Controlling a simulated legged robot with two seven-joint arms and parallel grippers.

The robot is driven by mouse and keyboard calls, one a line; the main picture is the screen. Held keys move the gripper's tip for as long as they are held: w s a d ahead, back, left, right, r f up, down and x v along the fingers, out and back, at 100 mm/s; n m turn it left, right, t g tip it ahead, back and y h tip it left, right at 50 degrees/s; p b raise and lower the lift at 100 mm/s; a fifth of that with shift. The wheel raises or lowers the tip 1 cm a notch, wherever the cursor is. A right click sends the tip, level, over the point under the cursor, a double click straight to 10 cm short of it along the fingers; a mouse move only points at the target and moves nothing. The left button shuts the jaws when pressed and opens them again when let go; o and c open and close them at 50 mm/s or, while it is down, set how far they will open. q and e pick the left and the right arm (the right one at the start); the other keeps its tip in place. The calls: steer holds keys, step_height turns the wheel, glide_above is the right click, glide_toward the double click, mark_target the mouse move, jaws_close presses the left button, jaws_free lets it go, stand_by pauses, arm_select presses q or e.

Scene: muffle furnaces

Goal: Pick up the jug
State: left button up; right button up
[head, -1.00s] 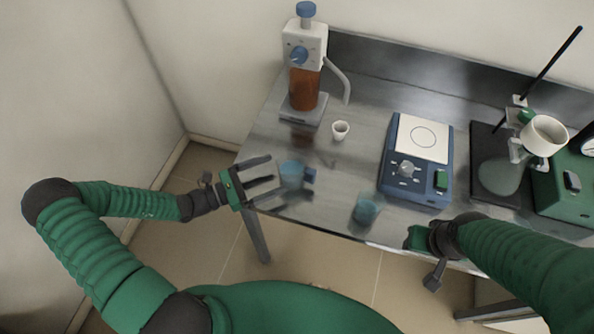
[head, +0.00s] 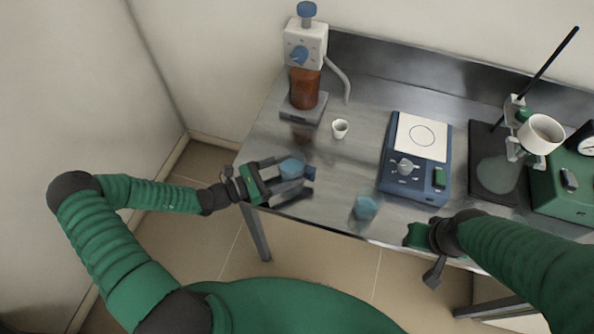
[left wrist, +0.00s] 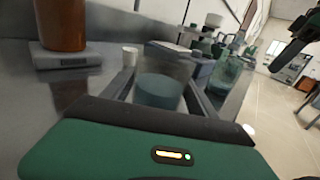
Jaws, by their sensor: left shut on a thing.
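The jug (head: 291,168) is a small clear vessel with blue contents, standing near the left front part of the metal table. My left gripper (head: 296,177) is shut on it, with a finger on either side. In the left wrist view the jug (left wrist: 159,91) sits upright between the two dark fingers, close to the palm. I cannot tell whether its base is clear of the table. My right gripper (head: 418,237) is at the table's front edge on the right, away from the jug; its fingers do not show clearly.
A second blue vessel (head: 365,207) stands near the front edge of the table (head: 325,185). A white cup (head: 340,128), a dispenser with an amber bottle (head: 304,88) and a blue hotplate (head: 416,155) stand behind. A stand holding a white pot (head: 541,134) is at right.

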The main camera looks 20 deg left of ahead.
arm_select(q)
steer(key=shift+d, duration=0.1)
jaws_close()
steer(key=shift+r, duration=0.1)
steer(key=shift+r, duration=0.25)
step_height(320, 180, up, 3)
steer(key=shift+s+f, duration=0.1)
steer(key=shift+s, duration=0.05)
steer(key=s+d, duration=0.2)
steer(key=s, duration=0.5)
steer(key=s+d+r, duration=0.1)
steer(key=s+d, duration=0.1)
steer(key=s, duration=0.6)
steer(key=shift+r, duration=0.25)
